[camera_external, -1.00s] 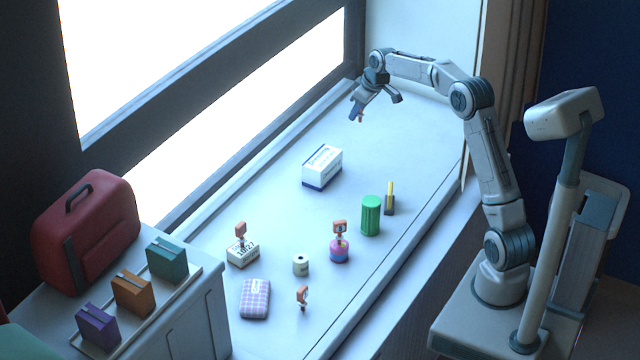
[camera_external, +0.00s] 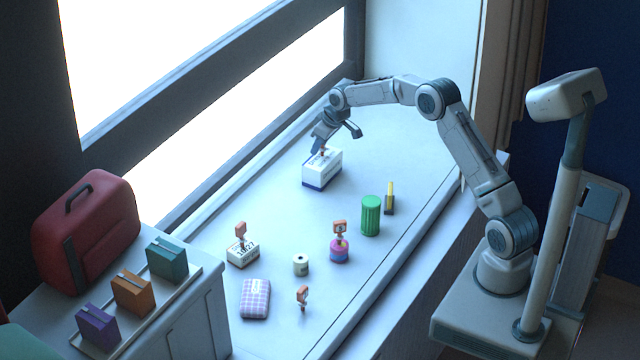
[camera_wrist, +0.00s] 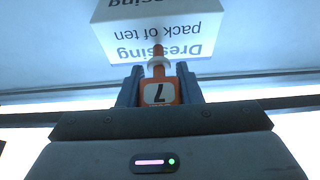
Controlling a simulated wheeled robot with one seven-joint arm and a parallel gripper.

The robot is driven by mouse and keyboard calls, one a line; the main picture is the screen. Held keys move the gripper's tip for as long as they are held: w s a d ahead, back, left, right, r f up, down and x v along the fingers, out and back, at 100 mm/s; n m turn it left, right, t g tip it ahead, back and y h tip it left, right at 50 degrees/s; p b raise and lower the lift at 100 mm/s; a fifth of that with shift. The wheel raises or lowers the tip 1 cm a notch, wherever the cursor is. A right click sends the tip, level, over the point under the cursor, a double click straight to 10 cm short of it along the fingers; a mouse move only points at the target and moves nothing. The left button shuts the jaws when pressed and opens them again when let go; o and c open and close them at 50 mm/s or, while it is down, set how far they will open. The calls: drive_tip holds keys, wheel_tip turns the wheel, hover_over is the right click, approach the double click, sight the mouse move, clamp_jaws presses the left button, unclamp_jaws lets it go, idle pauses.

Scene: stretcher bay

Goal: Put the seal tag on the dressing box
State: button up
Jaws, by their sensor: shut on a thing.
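The white dressing box (camera_external: 317,174), with a blue lower band, stands on the long pale surface below my gripper (camera_external: 319,146). In the wrist view the box (camera_wrist: 125,17) fills the upper middle, its lettering upside down. My gripper (camera_wrist: 160,82) is shut on the seal tag (camera_wrist: 158,93), an orange piece with a white plate marked 7 and a pale collar. The tag's narrow end points at the box and overlaps its lettered face in the wrist view. I cannot tell whether they touch. In the external view the tag is mostly hidden by the fingers.
Similar orange tags stand on a 1027 box (camera_external: 243,256), on a pink jar (camera_external: 340,252) and alone (camera_external: 303,297). A green can (camera_external: 371,216), a yellow-topped dark item (camera_external: 390,200), a white roll (camera_external: 300,265) and a checked pouch (camera_external: 255,299) stand nearer. The surface right of the dressing box is clear.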

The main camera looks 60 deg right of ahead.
drive_tip(key=shift+f, duration=0.25)
drive_tip(key=o, duration=0.9)
drive_tip(key=shift+o, duration=0.2)
drive_tip(key=b+v, duration=0.3)
drive_tip(key=v, duration=0.9)
drive_tip(key=s+a+r, duration=0.5)
drive_tip(key=s+a, duration=0.2)
drive_tip(key=s+a+r, duration=0.1)
drive_tip(key=s+a, duration=0.4)
drive_tip(key=s, duration=0.6)
drive_tip(key=s+a+r, duration=0.1)
drive_tip(key=s+a, duration=0.5)
drive_tip(key=s, duration=0.4)
drive_tip(key=s+a+f+g, duration=0.1)
drive_tip(key=s+f, duration=0.3)
drive_tip(key=s, duration=0.8)
drive_tip(key=shift+s+a, duration=0.25)
drive_tip(key=shift+a, duration=0.25)
